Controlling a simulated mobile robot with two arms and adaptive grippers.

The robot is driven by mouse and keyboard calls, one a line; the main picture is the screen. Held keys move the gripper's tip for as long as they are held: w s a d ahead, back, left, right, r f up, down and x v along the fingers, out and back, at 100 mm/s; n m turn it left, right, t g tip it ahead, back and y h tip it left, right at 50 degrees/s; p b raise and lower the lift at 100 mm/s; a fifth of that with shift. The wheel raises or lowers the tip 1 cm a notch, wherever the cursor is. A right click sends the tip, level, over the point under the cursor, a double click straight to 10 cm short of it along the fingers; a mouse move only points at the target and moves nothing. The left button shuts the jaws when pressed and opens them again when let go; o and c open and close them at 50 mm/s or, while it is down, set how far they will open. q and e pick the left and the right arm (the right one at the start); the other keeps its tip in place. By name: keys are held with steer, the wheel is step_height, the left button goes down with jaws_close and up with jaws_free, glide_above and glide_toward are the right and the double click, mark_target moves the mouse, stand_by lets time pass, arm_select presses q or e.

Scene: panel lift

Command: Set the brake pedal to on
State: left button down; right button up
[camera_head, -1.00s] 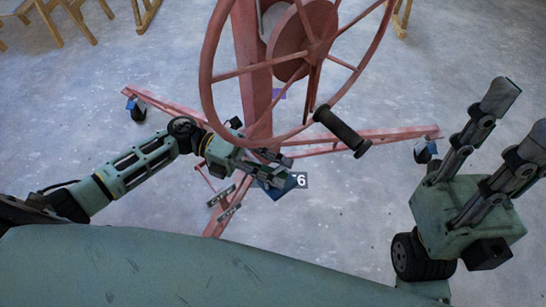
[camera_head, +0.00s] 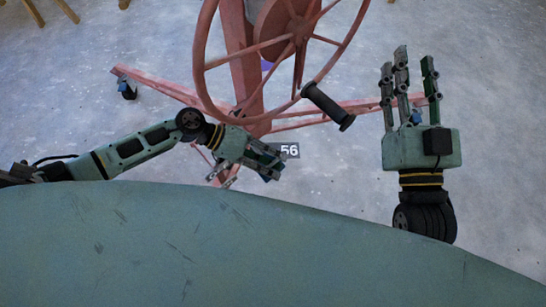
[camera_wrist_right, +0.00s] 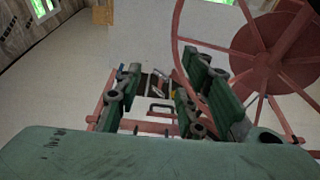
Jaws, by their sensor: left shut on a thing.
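My left gripper (camera_head: 266,164) is low at the front foot of the red panel lift (camera_head: 243,75), just below its wheel.
The lift's red handwheel (camera_head: 207,65) with its black handle (camera_head: 328,107) stands above and beside my left gripper. Legs with casters (camera_head: 127,88) spread over the grey floor. A number label (camera_head: 289,151) is beside the gripper. Floor at the right is clear.

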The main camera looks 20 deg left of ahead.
arm_select(q)
steer(key=shift+a+f, duration=0.1)
steer(key=shift+f, duration=0.4)
steer(key=c, duration=2.2)
jaws_free()
steer(key=shift+a, duration=0.1)
steer(key=v, duration=1.2)
